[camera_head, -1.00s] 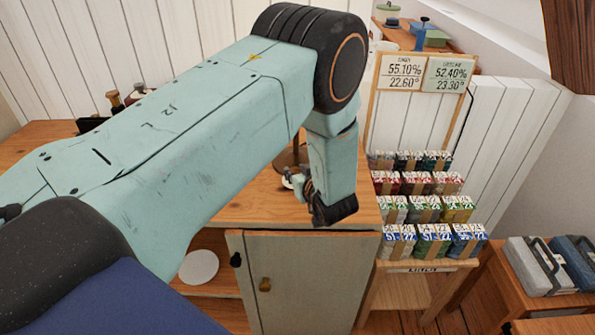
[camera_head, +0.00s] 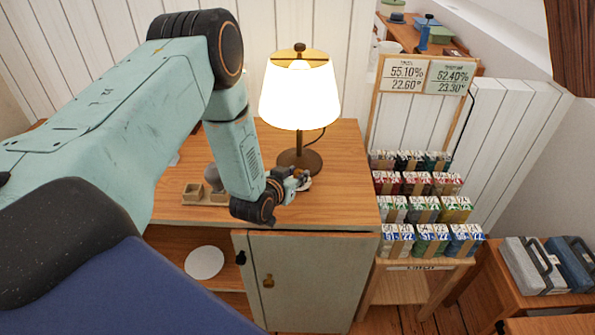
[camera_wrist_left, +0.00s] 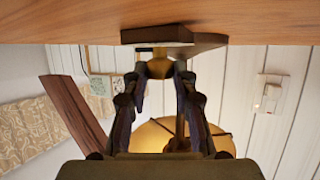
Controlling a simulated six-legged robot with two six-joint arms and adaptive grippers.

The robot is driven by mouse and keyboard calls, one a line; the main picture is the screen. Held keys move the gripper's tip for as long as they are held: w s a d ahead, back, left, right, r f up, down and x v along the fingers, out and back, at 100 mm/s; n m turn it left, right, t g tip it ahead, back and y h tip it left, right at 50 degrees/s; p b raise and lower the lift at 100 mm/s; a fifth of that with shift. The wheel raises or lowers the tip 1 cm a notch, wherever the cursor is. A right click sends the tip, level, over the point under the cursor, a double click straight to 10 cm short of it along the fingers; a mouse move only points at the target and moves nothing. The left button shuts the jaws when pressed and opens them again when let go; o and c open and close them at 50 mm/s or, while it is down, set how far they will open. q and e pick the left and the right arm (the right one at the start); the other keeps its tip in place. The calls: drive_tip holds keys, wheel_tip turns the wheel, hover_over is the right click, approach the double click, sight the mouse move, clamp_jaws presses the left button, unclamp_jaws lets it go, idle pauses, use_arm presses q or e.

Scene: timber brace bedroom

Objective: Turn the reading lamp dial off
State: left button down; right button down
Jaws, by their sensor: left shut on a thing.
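The reading lamp (camera_head: 300,95) stands on the wooden cabinet top with its white shade glowing. Its round dark base (camera_head: 300,160) is just behind my left gripper (camera_head: 298,182), which is low over the cabinet top. In the upside-down left wrist view, the fingers of my left gripper (camera_wrist_left: 160,85) are shut on a round brass dial (camera_wrist_left: 160,68) in front of a dark brown block (camera_wrist_left: 158,35). The warm lit lampshade (camera_wrist_left: 150,136) shows behind the fingers. The dial is mostly hidden by the gripper in the head view. My right gripper is not in view.
The cabinet top (camera_head: 345,190) is clear right of the lamp. Small wooden holders (camera_head: 205,193) sit left of my gripper. A cabinet door (camera_head: 305,280) is below. A rack of coloured packs (camera_head: 420,210) stands to the right. A wall switch (camera_wrist_left: 268,98) shows in the wrist view.

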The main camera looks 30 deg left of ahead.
use_arm(q)
drive_tip(key=m+h, duration=0.4)
drive_tip(key=h, duration=0.1)
drive_tip(key=shift+s+a+f+m+p, duration=0.1)
drive_tip(key=shift+a+m+p, duration=0.2)
drive_tip(key=shift+a+p, duration=0.1)
drive_tip(key=shift+m+g+h, duration=0.3)
drive_tip(key=shift+h, duration=0.3)
drive_tip(key=c, duration=1.1)
unclamp_jaws()
drive_tip(key=shift+o, duration=0.2)
drive_tip(key=v, duration=0.8)
drive_tip(key=shift+s+a+r, duration=0.1)
drive_tip(key=shift+s+r, duration=0.15)
drive_tip(key=shift+s, duration=0.05)
drive_tip(key=shift+s+a+r, duration=0.35)
drive_tip(key=shift+s+a, duration=0.15)
drive_tip(key=shift+s, duration=0.2)
drive_tip(key=shift+s+r, duration=0.2)
drive_tip(key=shift+s, duration=0.45)
